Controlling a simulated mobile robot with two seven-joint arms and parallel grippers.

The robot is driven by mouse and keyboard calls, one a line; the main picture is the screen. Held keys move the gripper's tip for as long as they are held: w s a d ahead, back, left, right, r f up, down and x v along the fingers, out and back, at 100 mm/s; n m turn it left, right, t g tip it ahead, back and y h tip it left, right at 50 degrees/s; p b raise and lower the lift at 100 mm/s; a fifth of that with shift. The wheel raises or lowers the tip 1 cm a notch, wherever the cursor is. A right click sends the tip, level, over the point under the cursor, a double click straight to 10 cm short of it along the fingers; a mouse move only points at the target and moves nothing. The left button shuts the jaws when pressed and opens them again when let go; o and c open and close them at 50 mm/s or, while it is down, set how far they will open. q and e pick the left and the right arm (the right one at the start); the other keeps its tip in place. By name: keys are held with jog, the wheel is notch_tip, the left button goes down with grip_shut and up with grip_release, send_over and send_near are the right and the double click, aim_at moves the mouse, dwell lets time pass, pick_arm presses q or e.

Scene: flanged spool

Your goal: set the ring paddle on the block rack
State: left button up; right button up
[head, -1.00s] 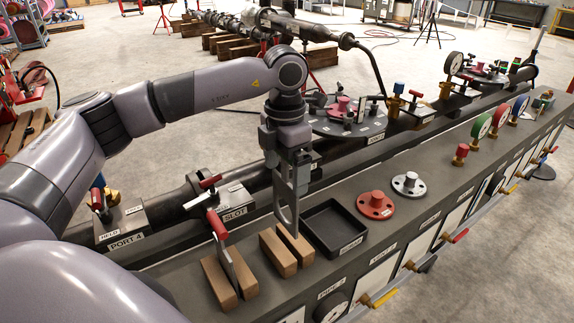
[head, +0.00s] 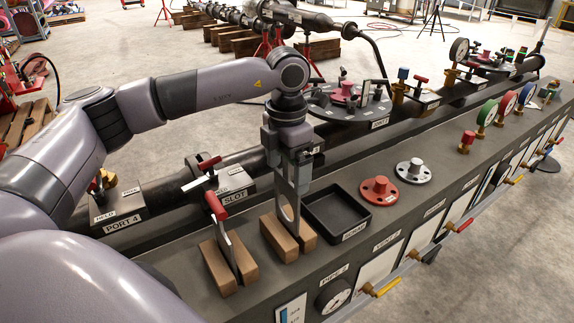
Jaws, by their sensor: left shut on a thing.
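The grey ring paddle (head: 295,212), with its long open loop, hangs upright below my left gripper (head: 291,180). My left gripper is shut on its upper part. The paddle's lower end is down at the gap between the two wooden blocks of the block rack (head: 304,240). How deep it sits, and whether it bears on the rack, I cannot tell. A second pair of wooden blocks (head: 221,275) to the left holds another upright plate (head: 238,250) with a red handle (head: 216,206). My right gripper is not in view.
A black tray (head: 338,236) lies right of the rack. The SLOT block (head: 236,196) and a dark pipe lie behind.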

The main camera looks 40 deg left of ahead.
aim_at(288, 179)
pick_arm(q)
jog(key=shift+f+b, duration=0.5)
jog(key=shift+f, duration=0.25)
jog(key=shift+f+b, duration=0.75)
jog(key=shift+f, duration=0.4)
jog(key=shift+f+b, duration=0.5)
jog(key=shift+f, duration=0.25)
jog(key=o, duration=1.5)
jog(key=shift+c, duration=0.2)
